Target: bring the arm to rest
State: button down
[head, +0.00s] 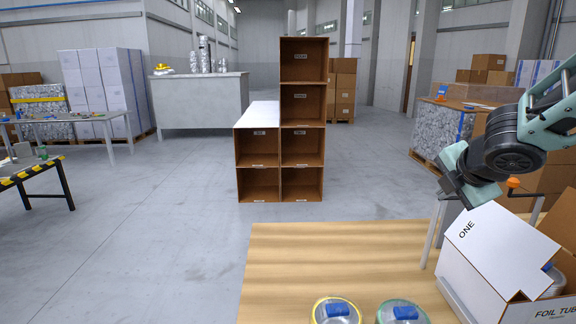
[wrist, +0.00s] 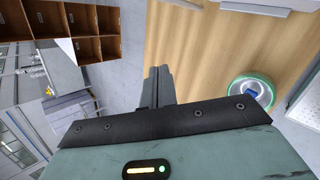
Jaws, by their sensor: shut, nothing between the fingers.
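My gripper shows in the wrist view (wrist: 158,88) with its two dark fingers closed together and nothing between them. In the head view my arm reaches in from the right edge, and the teal and dark gripper body (head: 467,178) hangs above the right side of the wooden table (head: 320,262), apart from the things on it. The fingertips cannot be made out clearly there.
At the table's front stand a yellow-rimmed tub (head: 337,311) and a green-rimmed tub (head: 403,313), each with a blue piece on top. An open white carton (head: 497,258) stands right, below my gripper. Wooden cubbies (head: 303,105) stand beyond. The table's left part is clear.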

jog(key=s+a+f+m+g+y, duration=0.1)
jog(key=s+a+f+m+g, duration=0.35)
jog(key=s+a, duration=0.75)
jog(key=s+a+f+m+g, duration=0.2)
jog(key=s+a+m, duration=0.2)
jog(key=s, duration=0.4)
jog(key=s+a+f+m+g+y, duration=0.1)
jog(key=s+a+f+m+g, duration=0.1)
jog(key=s+a+m, duration=0.3)
jog(key=s, duration=0.4)
jog(key=shift+a+f, duration=0.15)
jog(key=shift+f, duration=0.15)
